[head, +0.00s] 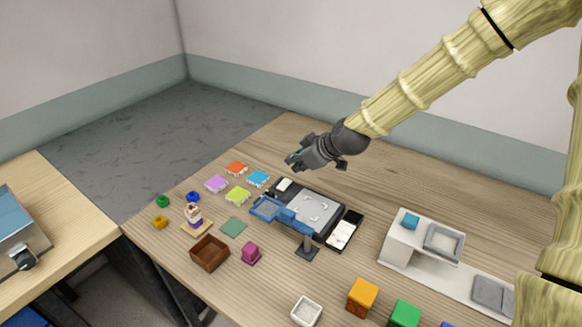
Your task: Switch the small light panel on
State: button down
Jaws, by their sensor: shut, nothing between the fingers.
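A flat panel with a dark frame and a grey face (325,206) lies near the middle of the table. I take it to be the small light panel. Several small pale pieces, perhaps the glass rods, lie on its face. A small white block (284,184), perhaps its switch, sits at its far left corner. The grey face does not look brightly lit. My gripper (292,159) is shut and empty. In the picture it appears above and beyond the white block, apart from the panel; its exact height is hard to tell.
A blue-framed magnifier (268,209) on a dark stand (307,251) overhangs the panel's near left side. A black-and-white device (344,231) lies at its right. Coloured tiles (237,168) lie left. A white shelf (398,253) stands right. The far right tabletop is clear.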

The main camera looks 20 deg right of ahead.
jog(key=shift+v, duration=1.75)
jog(key=r+p, duration=0.1)
jog(key=p, duration=0.3)
jog(key=shift+w+d, duration=0.3)
jog(key=shift+d, duration=0.05)
jog(key=shift+f, duration=0.1)
jog(key=shift+d+f+p, duration=0.1)
jog(key=shift+f+p, duration=0.05)
jog(key=shift+p, duration=0.15)
jog(key=shift+w, duration=0.1)
jog(key=p, duration=0.3)
send_over(288, 184)
jog(key=shift+a+f, duration=0.15)
jog(key=shift+f, duration=1.6)
jog(key=shift+a+f, duration=0.1)
jog(key=shift+f, duration=1.65)
jog(key=shift+w+d+f+p, duration=0.15)
jog(key=shift+f+p, duration=0.15)
jog(key=shift+f, duration=0.7)
jog(key=shift+s+d+f+p, duration=0.15)
jog(key=shift+f+p, duration=0.1)
jog(key=shift+f, duration=0.7)
